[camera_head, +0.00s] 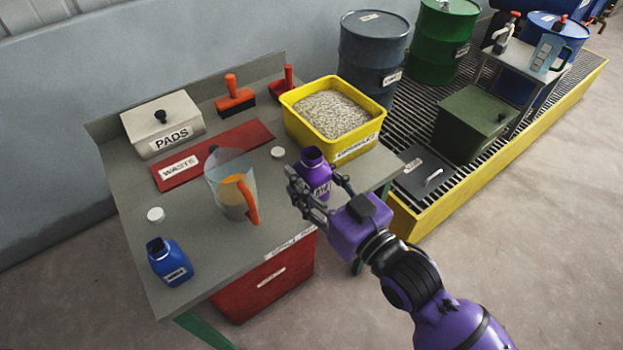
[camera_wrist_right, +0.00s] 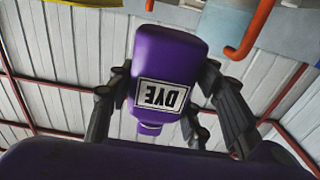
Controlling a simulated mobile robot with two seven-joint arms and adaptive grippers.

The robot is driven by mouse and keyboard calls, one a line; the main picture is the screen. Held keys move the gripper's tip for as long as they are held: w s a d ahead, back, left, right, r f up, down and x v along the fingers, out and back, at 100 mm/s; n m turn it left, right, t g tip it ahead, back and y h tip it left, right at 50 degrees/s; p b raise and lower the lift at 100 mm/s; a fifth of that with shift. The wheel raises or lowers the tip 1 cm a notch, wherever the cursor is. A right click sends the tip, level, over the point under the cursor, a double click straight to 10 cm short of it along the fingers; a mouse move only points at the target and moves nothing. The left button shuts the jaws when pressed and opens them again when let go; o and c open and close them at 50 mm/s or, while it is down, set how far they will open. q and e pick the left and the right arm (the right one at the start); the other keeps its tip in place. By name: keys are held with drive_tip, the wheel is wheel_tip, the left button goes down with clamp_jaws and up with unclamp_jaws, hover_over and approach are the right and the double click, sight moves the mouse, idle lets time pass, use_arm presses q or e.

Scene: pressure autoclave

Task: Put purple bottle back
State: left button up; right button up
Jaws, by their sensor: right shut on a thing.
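The purple bottle (camera_head: 314,170) is near the right front edge of the workbench in the head view, held roughly upright with its uncapped neck up. My right gripper (camera_head: 318,198) is shut around its body. In the right wrist view, the bottle (camera_wrist_right: 168,62) appears upside down, with a "DYE" label between the fingers of my right gripper (camera_wrist_right: 160,100). I cannot tell whether its base touches the bench. My left gripper is in neither view.
A clear jug (camera_head: 226,190) with an orange handle stands left of the bottle. A yellow bin (camera_head: 357,137) of granules is behind it. White caps (camera_head: 278,152) (camera_head: 156,214) and a blue bottle (camera_head: 169,262) are on the bench (camera_head: 225,258). The front middle is clear.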

drive_tip(key=w+f, duration=0.2)
drive_tip(key=w, duration=0.1)
drive_tip(key=w+f, duration=0.3)
drive_tip(key=w+f+b, duration=0.1)
drive_tip(key=w+f, duration=0.2)
drive_tip(key=w, duration=0.1)
drive_tip(key=shift+a, duration=0.15)
wheel_tip(320, 180, down, 3)
drive_tip(key=shift+f, duration=0.1)
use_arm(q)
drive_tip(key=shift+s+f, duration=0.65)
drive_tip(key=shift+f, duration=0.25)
use_arm(e)
drive_tip(key=shift+f, duration=0.15)
drive_tip(key=o, duration=1.4)
